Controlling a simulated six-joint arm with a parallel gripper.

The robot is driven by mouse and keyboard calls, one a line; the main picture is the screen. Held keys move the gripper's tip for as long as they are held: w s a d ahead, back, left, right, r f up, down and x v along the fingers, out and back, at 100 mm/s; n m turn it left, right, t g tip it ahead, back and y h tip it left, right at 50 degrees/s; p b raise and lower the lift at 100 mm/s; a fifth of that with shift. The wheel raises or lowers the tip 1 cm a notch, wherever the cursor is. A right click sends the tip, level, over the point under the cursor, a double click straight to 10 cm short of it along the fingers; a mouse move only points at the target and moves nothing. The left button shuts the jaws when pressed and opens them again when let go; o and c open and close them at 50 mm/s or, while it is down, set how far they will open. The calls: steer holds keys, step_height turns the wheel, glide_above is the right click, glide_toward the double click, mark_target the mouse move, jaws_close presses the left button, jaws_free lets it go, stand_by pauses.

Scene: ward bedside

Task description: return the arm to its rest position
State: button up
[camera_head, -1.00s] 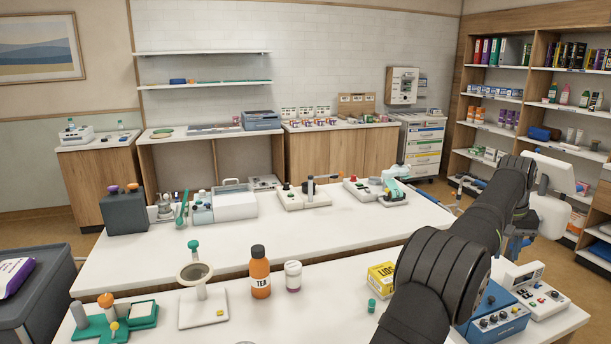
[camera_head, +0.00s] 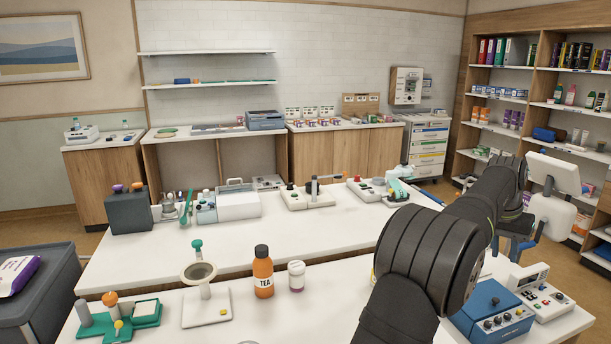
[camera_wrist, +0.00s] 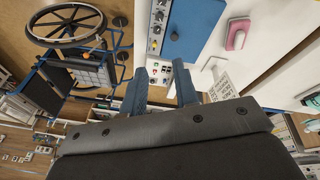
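My arm reaches up from the bottom of the head view and bends away to the right. Its black upper joint (camera_head: 497,190) stands over the right end of the white bench. In the wrist view my gripper (camera_wrist: 162,88) shows two blue-grey fingers, clearly apart, with nothing between them. Beyond the gap, at some distance, are a device panel and floor. In the head view I cannot make out the fingers clearly.
A blue device (camera_head: 490,312) and a white control box (camera_head: 545,298) stand right of my arm. An orange TEA bottle (camera_head: 263,272) and white jar (camera_head: 296,276) stand left. A wheelchair (camera_wrist: 75,45) shows in the wrist view. The bench middle (camera_head: 330,235) is clear.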

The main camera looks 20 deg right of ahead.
steer(key=a+m+h, duration=0.1)
steer(key=a+m, duration=0.4)
steer(key=d+f+n+y, duration=0.45)
steer(key=d+n, duration=0.65)
steer(key=n, duration=0.7)
steer(key=f, duration=1.2)
steer(key=shift+s+a+f, duration=0.2)
steer(key=shift+s+f, duration=0.1)
steer(key=shift+s, duration=0.1)
